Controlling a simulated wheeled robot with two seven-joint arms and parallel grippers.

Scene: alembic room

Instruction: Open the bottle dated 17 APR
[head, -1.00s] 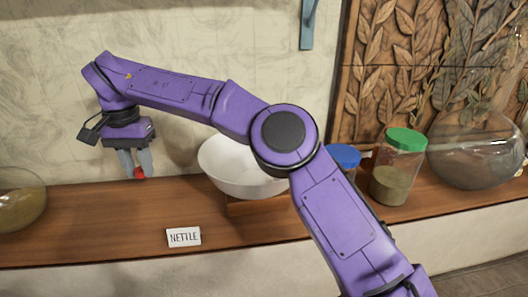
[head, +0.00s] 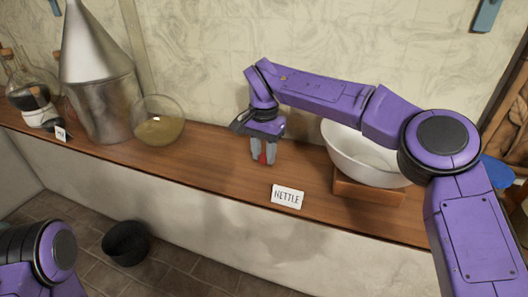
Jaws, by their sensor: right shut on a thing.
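My right gripper (head: 263,158) points down above the wooden counter, left of the white bowl. It is shut on a small red thing (head: 263,157), mostly hidden between the fingers. A clear glass bottle (head: 32,98) with dark contents stands at the far left of the counter, with corks near it. No 17 APR date is legible on anything in view. A small white tag (head: 61,133) stands near the bottle, its writing too small to read. Part of my left arm shows at the lower left; its gripper is out of view.
A metal cone-topped vessel (head: 100,95) and a round glass bowl (head: 158,128) stand on the counter (head: 215,150). A NETTLE card (head: 288,196) is at its front edge. A white bowl (head: 365,160) sits on a wooden block (head: 365,192). A black bucket (head: 126,242) is on the floor.

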